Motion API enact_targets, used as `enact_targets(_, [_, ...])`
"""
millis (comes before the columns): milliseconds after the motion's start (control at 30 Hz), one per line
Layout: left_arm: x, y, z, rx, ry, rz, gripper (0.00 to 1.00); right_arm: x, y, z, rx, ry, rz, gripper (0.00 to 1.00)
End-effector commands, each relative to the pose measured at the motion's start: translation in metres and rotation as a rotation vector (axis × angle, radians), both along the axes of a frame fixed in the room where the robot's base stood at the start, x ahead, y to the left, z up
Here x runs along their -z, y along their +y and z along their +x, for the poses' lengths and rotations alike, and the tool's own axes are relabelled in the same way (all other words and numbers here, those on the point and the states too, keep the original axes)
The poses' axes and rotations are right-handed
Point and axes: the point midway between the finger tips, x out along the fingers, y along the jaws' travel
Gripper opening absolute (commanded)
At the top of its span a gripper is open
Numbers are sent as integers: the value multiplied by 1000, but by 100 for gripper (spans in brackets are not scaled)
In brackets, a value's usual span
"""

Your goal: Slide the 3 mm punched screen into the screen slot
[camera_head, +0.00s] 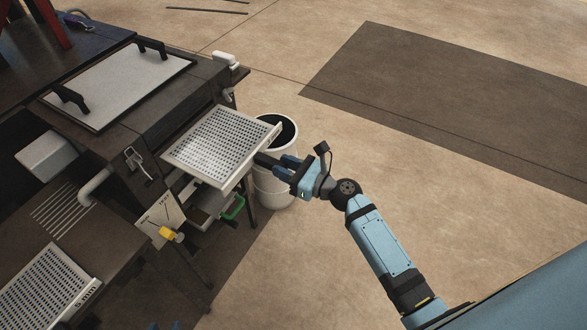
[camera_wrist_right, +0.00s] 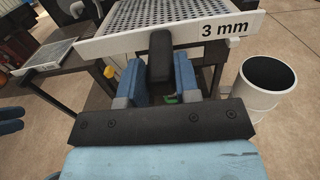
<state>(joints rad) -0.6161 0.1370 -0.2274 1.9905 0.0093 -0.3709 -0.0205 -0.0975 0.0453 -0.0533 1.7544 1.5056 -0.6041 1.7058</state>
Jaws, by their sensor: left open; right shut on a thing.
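The 3 mm punched screen (camera_head: 215,147) is a pale perforated plate with a raised front edge and a dark handle (camera_wrist_right: 160,58). Its "3 mm" label shows in the right wrist view. My right gripper (camera_head: 275,162) is shut on the handle and holds the screen roughly level at the side of the dark machine (camera_head: 172,108). The screen's far edge meets the machine's side; I cannot tell whether it is inside the slot, as the plate hides the opening. My left gripper (camera_head: 164,326) shows only as blue fingertips at the bottom edge, open and apart from the screen.
A 5 mm screen (camera_head: 45,290) lies on the dark bench at lower left. A white bin (camera_head: 274,185) stands on the floor beside the machine. Below the screen are a tray with a green handle (camera_head: 233,208) and a plate with a yellow knob (camera_head: 168,233). Floor at right is clear.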

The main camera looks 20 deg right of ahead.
Motion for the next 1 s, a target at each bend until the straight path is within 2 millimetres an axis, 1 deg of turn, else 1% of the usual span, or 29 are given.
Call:
enact_targets(100, [-1, 0, 0, -1, 0, 1, 43, -2, 6, 9, 1, -2, 2, 0])
enact_targets(300, [-1, 0, -1, -1, 1, 1, 43, -2, 12, 16, 1, -3, 1, 0])
enact_targets(1000, [-2, 0, -1, -1, 3, 0, 43, -2, 14, 18, 0, -2, 0, 0])
